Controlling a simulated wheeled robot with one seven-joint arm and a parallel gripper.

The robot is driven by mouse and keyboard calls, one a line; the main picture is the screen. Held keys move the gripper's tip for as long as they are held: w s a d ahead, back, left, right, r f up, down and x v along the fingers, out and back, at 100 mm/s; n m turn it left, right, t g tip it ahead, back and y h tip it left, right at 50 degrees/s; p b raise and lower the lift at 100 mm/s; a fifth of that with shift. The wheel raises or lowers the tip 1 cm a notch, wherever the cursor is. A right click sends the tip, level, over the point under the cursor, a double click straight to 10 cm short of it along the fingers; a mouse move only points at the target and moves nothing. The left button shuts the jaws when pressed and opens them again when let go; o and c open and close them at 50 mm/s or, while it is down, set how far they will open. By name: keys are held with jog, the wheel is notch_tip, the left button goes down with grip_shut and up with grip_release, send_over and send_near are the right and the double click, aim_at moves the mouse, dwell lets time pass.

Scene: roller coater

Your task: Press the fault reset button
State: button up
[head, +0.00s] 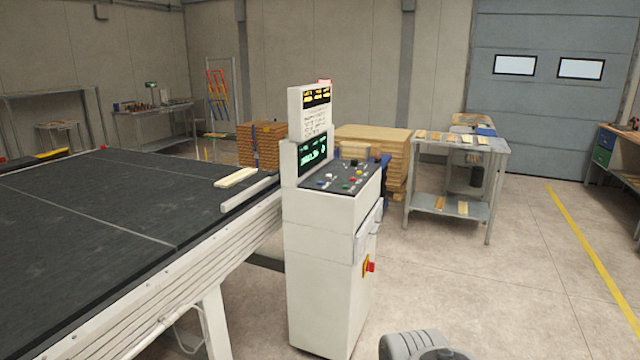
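Above the panel, a dark screen (313,151) shows green characters. A rounded grey part of my arm shows at the bottom edge, in front and to the right of the cabinet. No gripper fingers are in view.
A red emergency stop (369,267) sits on the cabinet's right side, below a protruding holder (368,232). The black belt (90,220) fills the left. A metal table (490,147) with wooden samples stands behind right. The floor right of the cabinet is clear.

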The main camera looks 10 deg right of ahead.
grip_shut()
dwell(1.3)
